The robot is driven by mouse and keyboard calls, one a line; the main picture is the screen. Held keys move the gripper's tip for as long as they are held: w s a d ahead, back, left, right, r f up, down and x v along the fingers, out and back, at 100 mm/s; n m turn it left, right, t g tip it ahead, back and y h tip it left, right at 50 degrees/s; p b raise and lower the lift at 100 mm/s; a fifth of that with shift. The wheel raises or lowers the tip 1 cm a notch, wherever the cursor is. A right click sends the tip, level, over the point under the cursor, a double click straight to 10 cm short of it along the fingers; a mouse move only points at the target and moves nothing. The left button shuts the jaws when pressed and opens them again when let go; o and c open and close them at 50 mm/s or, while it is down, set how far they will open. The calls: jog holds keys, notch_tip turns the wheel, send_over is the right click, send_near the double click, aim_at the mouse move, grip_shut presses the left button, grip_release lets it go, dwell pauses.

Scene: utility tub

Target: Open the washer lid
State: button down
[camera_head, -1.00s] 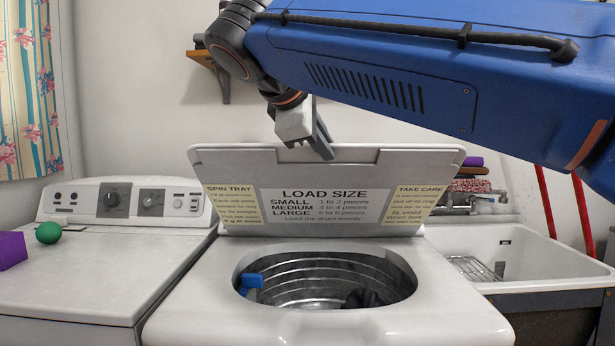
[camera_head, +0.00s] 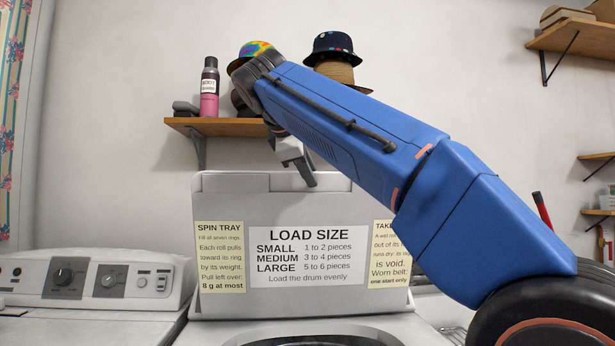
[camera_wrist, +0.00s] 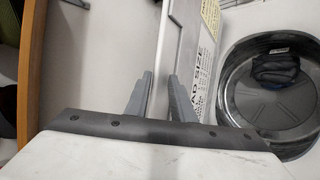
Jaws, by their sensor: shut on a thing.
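The washer lid (camera_head: 215,186) stands raised, close to upright, behind the drum opening (camera_head: 320,340), its label side facing the head camera. My gripper (camera_head: 306,172) is at the lid's top edge, right of its middle. In the wrist view my gripper (camera_wrist: 160,90) has one finger on each side of the lid's edge (camera_wrist: 168,45) and is shut on it. The drum (camera_wrist: 275,100) shows open at right in the wrist view, with a dark bundle (camera_wrist: 275,66) inside. Only the opening's back rim shows in the head view.
A wall shelf (camera_head: 225,127) with a spray can (camera_head: 209,90) and hats (camera_head: 333,45) is above and behind the lid. A second white machine (camera_head: 95,275) stands at left. Other shelves (camera_head: 575,35) are at right. The wall behind the lid is otherwise bare.

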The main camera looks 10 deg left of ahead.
jog(key=shift+w+a, duration=0.2)
jog(key=shift+w, duration=0.35)
jog(key=shift+f, duration=0.1)
jog(key=c, duration=1.9)
grip_release()
jog(key=shift+w, duration=0.1)
jog(key=shift+o, duration=0.2)
